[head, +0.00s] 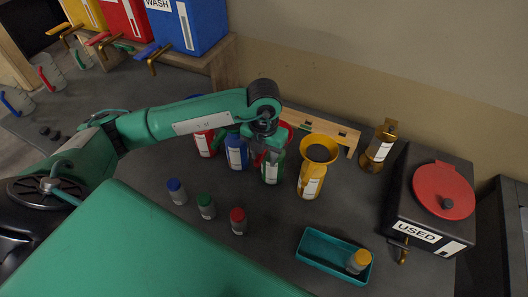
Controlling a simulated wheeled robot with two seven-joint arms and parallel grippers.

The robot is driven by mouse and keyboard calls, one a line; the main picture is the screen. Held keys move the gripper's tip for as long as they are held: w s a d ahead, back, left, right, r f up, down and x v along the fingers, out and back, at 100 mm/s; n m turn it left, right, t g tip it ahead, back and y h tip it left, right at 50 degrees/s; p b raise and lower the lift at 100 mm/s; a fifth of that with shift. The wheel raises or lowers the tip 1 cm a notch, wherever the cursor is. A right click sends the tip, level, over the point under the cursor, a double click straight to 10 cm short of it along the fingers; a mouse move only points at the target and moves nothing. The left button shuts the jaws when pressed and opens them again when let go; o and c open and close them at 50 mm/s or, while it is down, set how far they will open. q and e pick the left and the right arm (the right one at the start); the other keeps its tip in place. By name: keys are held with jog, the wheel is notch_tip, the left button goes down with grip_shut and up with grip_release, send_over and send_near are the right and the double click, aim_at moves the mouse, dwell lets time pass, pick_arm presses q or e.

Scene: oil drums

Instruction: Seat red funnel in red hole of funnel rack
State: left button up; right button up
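The wooden funnel rack (325,127) stands along the wall behind the row of bottles. Its left part is hidden by my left arm, and I cannot make out the red hole. A red funnel (288,129) shows in part behind my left wrist, just left of the visible rack. My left gripper (262,152) points down at the funnel, above and between the blue and green bottles. Its fingertips are largely hidden, so I cannot tell whether it grips the funnel. My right gripper is out of view.
Red (204,142), blue (237,152), green (272,168) and yellow (311,183) bottles stand close together; a yellow funnel (320,153) sits on the yellow one. Small capped jars stand in front. A teal tray (320,254) and black USED container (420,218) are right.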

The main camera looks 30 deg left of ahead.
pick_arm(q)
grip_shut()
jog(key=shift+r, duration=0.55)
jog(key=shift+r+p, duration=0.3)
jog(key=shift+r, duration=0.05)
jog(key=shift+r, duration=0.1)
jog(key=shift+r+p, duration=0.65)
jog(key=shift+r, duration=1.4)
